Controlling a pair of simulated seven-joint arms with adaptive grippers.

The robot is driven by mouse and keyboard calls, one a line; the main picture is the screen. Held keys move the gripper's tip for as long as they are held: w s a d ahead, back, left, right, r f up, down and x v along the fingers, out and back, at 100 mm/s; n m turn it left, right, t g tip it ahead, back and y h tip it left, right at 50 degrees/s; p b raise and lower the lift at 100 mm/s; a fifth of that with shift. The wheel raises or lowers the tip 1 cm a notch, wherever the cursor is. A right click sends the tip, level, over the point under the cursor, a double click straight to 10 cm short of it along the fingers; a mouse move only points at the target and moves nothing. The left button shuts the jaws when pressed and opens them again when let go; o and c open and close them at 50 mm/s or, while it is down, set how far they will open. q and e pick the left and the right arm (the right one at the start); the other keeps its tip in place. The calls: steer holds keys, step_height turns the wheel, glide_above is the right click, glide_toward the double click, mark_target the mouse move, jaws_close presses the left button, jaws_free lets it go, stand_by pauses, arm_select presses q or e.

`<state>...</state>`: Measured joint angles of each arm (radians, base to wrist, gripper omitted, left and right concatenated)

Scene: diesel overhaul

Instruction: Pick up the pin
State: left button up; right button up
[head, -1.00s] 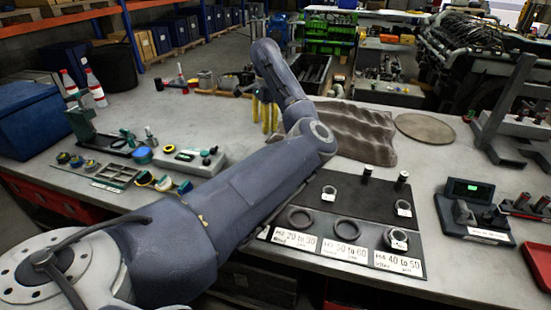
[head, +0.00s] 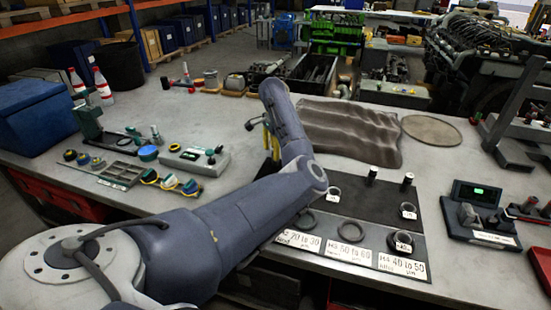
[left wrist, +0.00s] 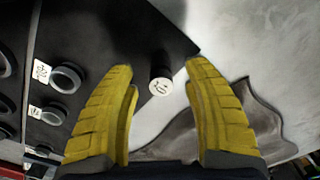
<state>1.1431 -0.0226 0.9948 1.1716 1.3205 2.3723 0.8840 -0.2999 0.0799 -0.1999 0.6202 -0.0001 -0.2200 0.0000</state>
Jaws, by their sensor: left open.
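My left gripper (left wrist: 160,95) is open, with two yellow ribbed fingers spread apart. It also shows in the head view (head: 271,138), partly hidden by my arm, at the far left end of the black board. In the left wrist view, a dark pin with a pale marked end (left wrist: 160,86) stands near the corner of the board (left wrist: 100,30). It appears between the fingertips with gaps on both sides, and no contact shows. I cannot make out this pin in the head view. Two other dark upright pins (head: 373,174) (head: 407,181) stand on the board's right part.
Several rings (head: 351,230) and white label cards (head: 347,252) are on the board. A brown wavy mat (head: 350,130) lies behind it. A display unit (head: 477,215) stands to the right, and a grey tool tray (head: 122,172) lies to the left.

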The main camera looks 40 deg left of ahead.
arm_select(q)
steer(key=shift+w+f, duration=0.2)
steer(key=shift+f, duration=2.45)
steer(key=shift+c, duration=0.2)
steer(key=shift+d, duration=0.1)
jaws_close()
